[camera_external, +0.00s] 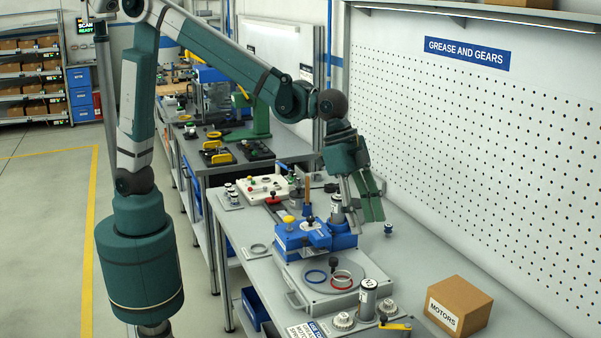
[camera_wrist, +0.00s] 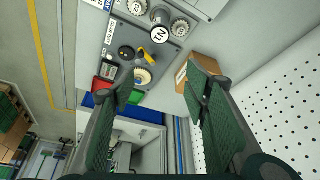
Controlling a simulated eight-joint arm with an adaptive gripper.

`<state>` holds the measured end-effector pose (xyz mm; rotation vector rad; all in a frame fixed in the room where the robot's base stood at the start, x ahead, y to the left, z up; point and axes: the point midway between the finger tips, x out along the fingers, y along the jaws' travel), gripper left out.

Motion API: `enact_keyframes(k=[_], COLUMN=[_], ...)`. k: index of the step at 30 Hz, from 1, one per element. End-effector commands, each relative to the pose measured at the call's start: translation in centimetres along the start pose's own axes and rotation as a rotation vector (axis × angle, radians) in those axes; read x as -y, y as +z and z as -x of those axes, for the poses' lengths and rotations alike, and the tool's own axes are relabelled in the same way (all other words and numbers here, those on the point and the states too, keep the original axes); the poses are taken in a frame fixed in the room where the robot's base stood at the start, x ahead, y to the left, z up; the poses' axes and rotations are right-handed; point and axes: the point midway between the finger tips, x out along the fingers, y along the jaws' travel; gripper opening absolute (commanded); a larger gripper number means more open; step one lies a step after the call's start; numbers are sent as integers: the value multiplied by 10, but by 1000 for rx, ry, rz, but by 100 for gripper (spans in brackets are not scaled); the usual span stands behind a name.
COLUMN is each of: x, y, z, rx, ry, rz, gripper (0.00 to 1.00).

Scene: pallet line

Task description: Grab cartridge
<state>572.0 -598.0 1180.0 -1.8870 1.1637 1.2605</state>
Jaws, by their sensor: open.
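My gripper (camera_external: 362,212) is open and empty, above the bench beside the blue fixture; it also shows in the wrist view (camera_wrist: 160,88). A grey cylinder with a white label, likely a cartridge (camera_external: 368,299), stands upright near the front of the bench. What looks like the same cylinder (camera_wrist: 160,35) is seen from above in the wrist view, beyond the fingertips and apart from them. A second similar cylinder (camera_external: 337,205) stands at the blue fixture, just left of my gripper. I cannot tell which of the two is meant.
The blue fixture (camera_external: 292,238) sits behind a grey plate (camera_external: 305,292) with coloured rings. White gears (camera_external: 343,321) and a yellow-handled tool (camera_external: 394,326) lie near the front cylinder. A cardboard motors box (camera_external: 458,306) stands at right. A perforated wall (camera_external: 480,130) bounds the bench.

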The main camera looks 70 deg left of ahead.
Motion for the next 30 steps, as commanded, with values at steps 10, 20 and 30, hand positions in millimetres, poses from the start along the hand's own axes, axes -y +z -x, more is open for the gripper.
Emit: enact_keyframes(k=[10,20,30], x=[0,0,0], y=[43,67,70], z=[-107,-163,-170], rx=[0,0,0], ry=[0,0,0], rz=[0,0,0], gripper=[46,46,46])
